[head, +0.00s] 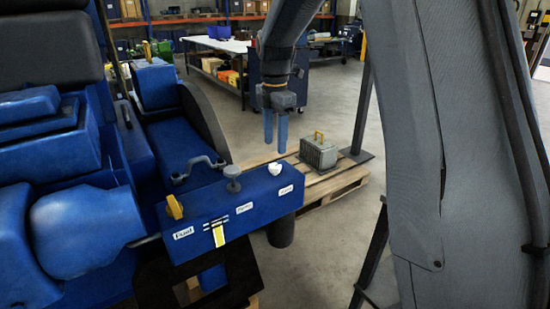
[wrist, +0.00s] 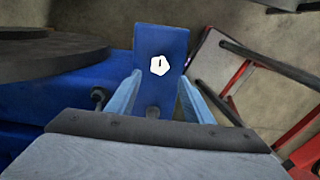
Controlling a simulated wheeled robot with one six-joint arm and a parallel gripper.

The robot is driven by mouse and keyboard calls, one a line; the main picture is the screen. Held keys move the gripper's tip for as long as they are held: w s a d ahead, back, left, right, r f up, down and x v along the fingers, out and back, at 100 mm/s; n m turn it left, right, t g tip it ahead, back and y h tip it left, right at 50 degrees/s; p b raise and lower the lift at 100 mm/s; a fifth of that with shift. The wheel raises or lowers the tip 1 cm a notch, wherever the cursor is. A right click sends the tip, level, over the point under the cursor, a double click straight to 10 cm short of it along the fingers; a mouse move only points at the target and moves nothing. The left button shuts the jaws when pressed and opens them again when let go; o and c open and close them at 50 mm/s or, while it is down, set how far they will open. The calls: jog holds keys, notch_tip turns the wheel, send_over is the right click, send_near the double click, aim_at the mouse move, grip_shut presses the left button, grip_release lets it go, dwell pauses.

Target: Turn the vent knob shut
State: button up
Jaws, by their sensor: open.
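The vent knob is the small white knob (head: 275,168) on top of the right end of a blue block (head: 235,205), above the right-hand label, which is too small to read surely. In the wrist view the white knob (wrist: 159,65) shows a short dark mark on its face. My gripper (head: 275,148) points down with its two light-blue fingers apart and empty, just above the white knob in the head view. In the wrist view the open gripper (wrist: 160,76) has the knob between and slightly beyond its fingertips. I see no contact.
A grey round knob (head: 233,180) stands mid-block, and a yellow lever (head: 174,206) at the left end by the Fuel label. A grey curved handle (head: 199,168) lies behind. A grey box with a yellow handle (head: 319,152) sits on a wooden pallet (head: 345,180) to the right.

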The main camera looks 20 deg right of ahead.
aim_at(275, 166)
jog(key=shift+f+p, duration=1.25)
jog(key=shift+f, duration=2.55)
jog(key=c, duration=1)
jog(key=shift+c, duration=0.2)
